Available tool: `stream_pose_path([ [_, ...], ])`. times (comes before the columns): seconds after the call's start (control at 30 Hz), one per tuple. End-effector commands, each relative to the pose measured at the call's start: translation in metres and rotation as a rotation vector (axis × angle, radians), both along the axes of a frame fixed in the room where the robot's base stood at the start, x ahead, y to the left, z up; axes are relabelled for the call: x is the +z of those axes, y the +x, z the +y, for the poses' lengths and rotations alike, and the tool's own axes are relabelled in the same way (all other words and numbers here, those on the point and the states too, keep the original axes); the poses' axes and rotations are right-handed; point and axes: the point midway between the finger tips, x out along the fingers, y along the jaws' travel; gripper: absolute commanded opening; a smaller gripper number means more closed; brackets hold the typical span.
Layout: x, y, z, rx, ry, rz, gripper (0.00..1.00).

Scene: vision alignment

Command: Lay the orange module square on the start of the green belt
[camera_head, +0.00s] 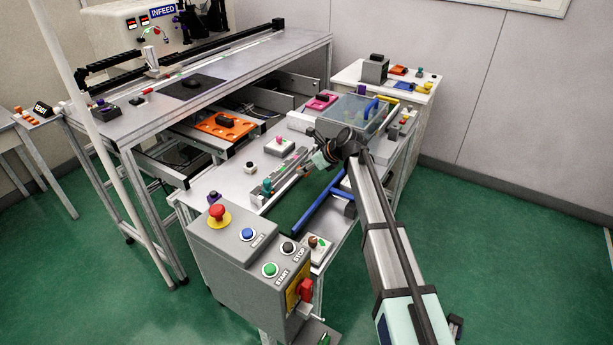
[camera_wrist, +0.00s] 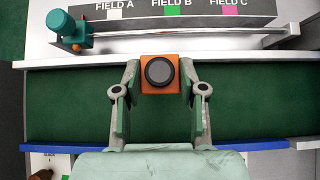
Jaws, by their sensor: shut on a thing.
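The orange module (camera_wrist: 160,73) is a square block with a round black knob on top. My gripper (camera_wrist: 160,80) is shut on it, one finger on its left side and one on its right. In the wrist view the module looks square to the belt and lies over the belt's far edge. The green belt (camera_wrist: 72,106) runs left to right beneath it. I cannot tell whether the module touches the belt. In the head view my gripper (camera_head: 322,158) is over the far part of the belt (camera_head: 292,212), and the module is not clearly visible there.
A teal motor (camera_wrist: 65,30) stands beyond the belt's left part. A blue rail (camera_wrist: 60,147) runs along the near edge. A panel marked FIELD A, B and C (camera_wrist: 140,22) lies beyond. A clear-lidded box (camera_head: 352,112) stands close behind my gripper. The visible belt is otherwise empty.

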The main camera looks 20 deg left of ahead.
Motion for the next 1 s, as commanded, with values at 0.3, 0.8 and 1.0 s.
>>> stream_pose_path([
  [0.3, -0.036, 0.0, 0.0, 0.0, -0.002, 0.002, 0.0],
  [0.8, -0.045, 0.0, 0.0, -0.001, 0.0, 0.0, 0.55],
  [1.0, -0.045, 0.0, 0.0, -0.001, 0.0, 0.001, 0.66],
])
